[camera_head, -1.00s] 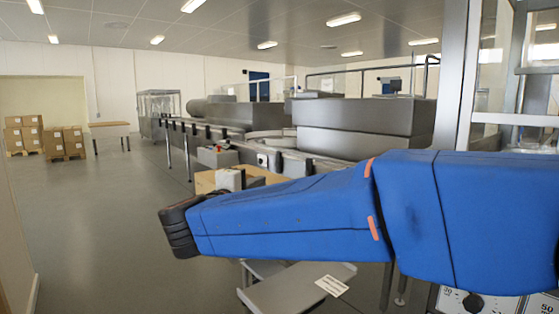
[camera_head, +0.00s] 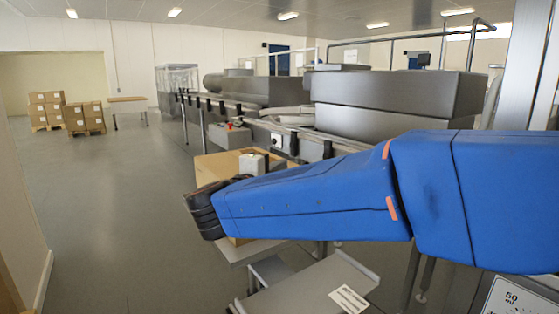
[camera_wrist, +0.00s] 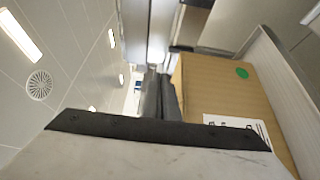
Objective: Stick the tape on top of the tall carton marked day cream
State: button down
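A brown carton (camera_head: 212,166) stands behind my blue arm in the head view, its lower part mostly hidden. The wrist view shows a brown carton (camera_wrist: 212,88) to the right of my gripper (camera_wrist: 160,92), with a green round sticker (camera_wrist: 242,73) and a partly cut-off white label (camera_wrist: 258,128). I cannot read whether it is marked day cream. My gripper's dark fingers point away from the wrist camera, beside the carton; their gap is unclear. I cannot make out the tape in either view.
A pale block (camera_head: 252,163) shows just behind my arm. A grey shelf (camera_head: 300,290) with a white printed label is at the lower middle. A long conveyor line runs behind. Stacked boxes (camera_head: 84,118) stand far left. The left floor (camera_head: 110,210) is clear.

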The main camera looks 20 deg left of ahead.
jog(key=shift+f, duration=1.8)
jog(key=c, duration=2)
grip_release()
jog(key=s+a, duration=0.3)
jog(key=s, duration=1.4)
jog(key=shift+a, duration=0.2)
